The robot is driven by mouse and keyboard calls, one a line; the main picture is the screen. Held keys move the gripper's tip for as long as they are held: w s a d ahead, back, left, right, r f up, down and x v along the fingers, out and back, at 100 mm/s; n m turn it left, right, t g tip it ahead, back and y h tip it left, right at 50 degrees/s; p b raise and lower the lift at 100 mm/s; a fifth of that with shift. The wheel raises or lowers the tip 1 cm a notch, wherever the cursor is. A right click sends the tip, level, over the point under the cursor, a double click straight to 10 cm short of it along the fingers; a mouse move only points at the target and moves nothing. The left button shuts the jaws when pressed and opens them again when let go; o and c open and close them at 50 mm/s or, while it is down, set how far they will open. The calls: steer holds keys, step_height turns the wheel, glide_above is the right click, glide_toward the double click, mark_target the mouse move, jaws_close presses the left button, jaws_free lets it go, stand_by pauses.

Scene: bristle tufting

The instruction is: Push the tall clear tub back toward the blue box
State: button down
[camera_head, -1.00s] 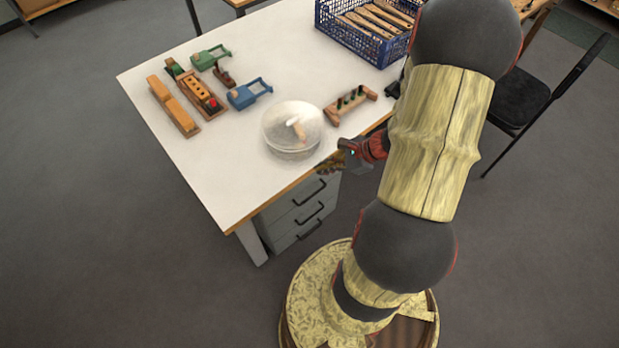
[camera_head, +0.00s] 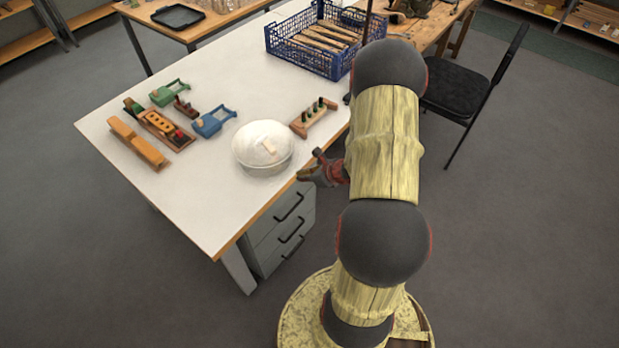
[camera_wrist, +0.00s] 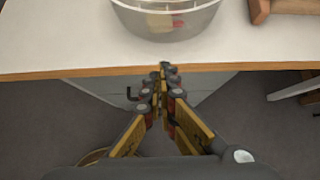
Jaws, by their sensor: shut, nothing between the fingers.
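The clear round tub (camera_head: 262,148) stands upright near the front edge of the white table, with a pale object inside it. Its lower part also shows at the top of the wrist view (camera_wrist: 165,18). The blue box (camera_head: 318,40) is a slatted crate at the back of the table, up and to the right of the tub. My gripper (camera_head: 303,175) is just off the table's front edge, a little right of and below the tub, apart from it. In the wrist view its fingers (camera_wrist: 163,72) are together and empty, pointing toward the table edge.
A wooden rack with dark pegs (camera_head: 314,117) stands right of the tub, between it and the crate. A blue tool (camera_head: 213,122), green tool (camera_head: 169,92) and orange wooden blocks (camera_head: 137,142) lie to the left. The table's middle behind the tub is clear. A black chair (camera_head: 462,95) stands at right.

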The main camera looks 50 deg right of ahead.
mark_target(264, 150)
steer(key=w, duration=0.1)
steer(key=w+f, duration=0.1)
steer(key=w, duration=0.1)
steer(key=w+f, duration=0.1)
steer(key=shift+w+a+b, duration=0.2)
steer(key=shift+w+b, duration=0.15)
steer(key=shift+w, duration=0.05)
steer(key=shift+w+r, duration=0.1)
steer(key=shift+w, duration=0.45)
steer(key=w+b, duration=0.1)
steer(key=w, duration=0.8)
steer(key=w+a+b, duration=0.1)
steer(key=w, duration=0.4)
steer(key=shift+b, duration=0.3)
